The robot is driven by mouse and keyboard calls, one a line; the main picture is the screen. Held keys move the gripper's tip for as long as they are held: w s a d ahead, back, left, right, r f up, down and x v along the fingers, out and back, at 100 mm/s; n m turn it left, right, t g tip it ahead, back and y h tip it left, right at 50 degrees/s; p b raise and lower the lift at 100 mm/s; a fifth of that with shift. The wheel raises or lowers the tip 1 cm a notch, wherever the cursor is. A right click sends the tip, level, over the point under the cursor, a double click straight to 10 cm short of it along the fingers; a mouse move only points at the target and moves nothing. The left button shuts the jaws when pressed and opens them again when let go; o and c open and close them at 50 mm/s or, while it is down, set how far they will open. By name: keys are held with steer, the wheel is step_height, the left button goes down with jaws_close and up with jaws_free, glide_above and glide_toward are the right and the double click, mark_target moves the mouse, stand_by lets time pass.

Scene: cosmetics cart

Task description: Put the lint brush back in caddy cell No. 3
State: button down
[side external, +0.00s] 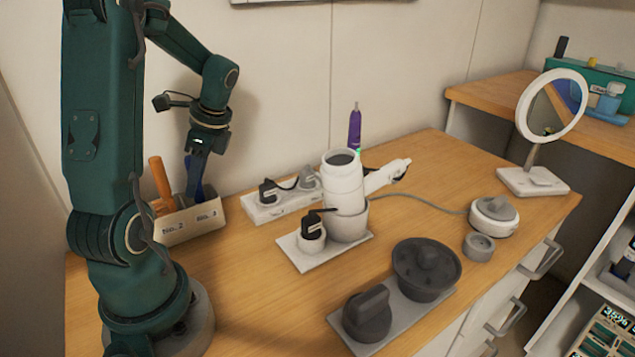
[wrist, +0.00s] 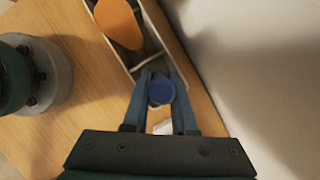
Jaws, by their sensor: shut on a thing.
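The caddy (side external: 180,229) is a pale box at the back left, next to the wall. Its front has a "No. 2" label and, to the right, another that looks like "No. 3". My gripper (side external: 196,172) points down over the right cell. It is shut on a blue handle, apparently the lint brush (side external: 197,190), held upright. The handle's lower part is hidden behind the caddy's front wall. In the wrist view the blue end of the lint brush (wrist: 161,90) sits between my fingertips (wrist: 160,84), over the caddy's end cell. How deep it sits is unclear.
An orange handle (side external: 161,181) stands in the caddy's left part, beside my gripper. The wall is close behind. A power strip (side external: 281,203) lies right of the caddy. Bare wood lies in front of the caddy.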

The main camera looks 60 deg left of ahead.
steer(key=shift+f, duration=0.15)
steer(key=c, duration=0.7)
jaws_free()
steer(key=v, duration=1.1)
steer(key=d+n+t+h, duration=0.1)
steer(key=d+n+t, duration=0.1)
steer(key=d, duration=0.5)
steer(key=d+f+n+t, duration=0.1)
steer(key=d+n+t, duration=0.1)
steer(key=d+t, duration=0.2)
steer(key=d+f+n+t+h, duration=0.1)
steer(key=d+n+t, duration=0.2)
steer(key=d, duration=0.8)
steer(key=shift+s+d+f+h, duration=0.1)
steer(key=shift+s+f+h, duration=0.05)
steer(key=shift+s+h, duration=0.2)
